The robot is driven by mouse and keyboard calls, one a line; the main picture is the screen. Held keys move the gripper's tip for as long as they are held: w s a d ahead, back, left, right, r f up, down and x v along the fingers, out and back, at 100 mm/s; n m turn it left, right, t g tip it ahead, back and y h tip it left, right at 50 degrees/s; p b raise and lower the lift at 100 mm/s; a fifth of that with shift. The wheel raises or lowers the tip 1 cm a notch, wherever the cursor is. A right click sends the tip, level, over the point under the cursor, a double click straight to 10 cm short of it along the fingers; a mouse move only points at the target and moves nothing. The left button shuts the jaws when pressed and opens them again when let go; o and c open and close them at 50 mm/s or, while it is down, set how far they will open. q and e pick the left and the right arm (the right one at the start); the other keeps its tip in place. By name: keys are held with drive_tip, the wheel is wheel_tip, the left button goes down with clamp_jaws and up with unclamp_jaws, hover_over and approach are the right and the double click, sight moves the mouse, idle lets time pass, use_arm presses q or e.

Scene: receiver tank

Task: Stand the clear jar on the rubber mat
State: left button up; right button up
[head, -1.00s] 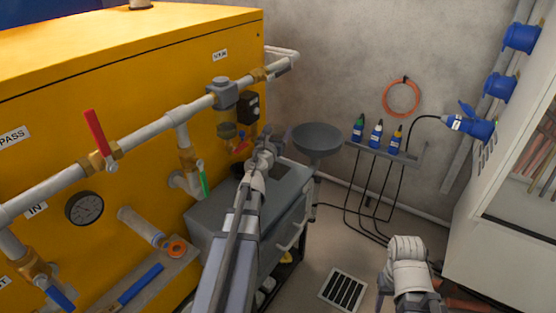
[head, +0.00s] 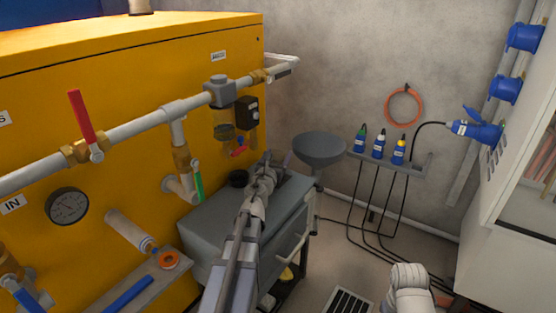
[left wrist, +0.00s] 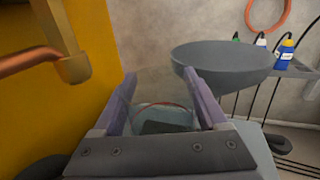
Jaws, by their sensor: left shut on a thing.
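My left gripper (head: 276,162) is over the far part of the grey cabinet's top, beside the funnel-like dish. In the left wrist view, its two purple-grey fingers (left wrist: 160,80) are shut on the clear jar (left wrist: 160,98), which is see-through and faint between them. A thin reddish line and a dark flat patch show through or below the jar. I cannot tell whether that patch is the rubber mat, or whether the jar touches anything. In the head view the jar is too faint to make out. My right gripper is out of view.
The grey cabinet (head: 225,222) stands against the yellow tank (head: 140,85). A black round thing (head: 239,178) sits on its top. The grey dish (head: 320,149) is close right of my left gripper. Pipes and a filter bowl are at left.

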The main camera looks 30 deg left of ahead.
use_arm(q)
drive_tip(key=o, duration=1.5)
drive_tip(key=shift+f, duration=0.1)
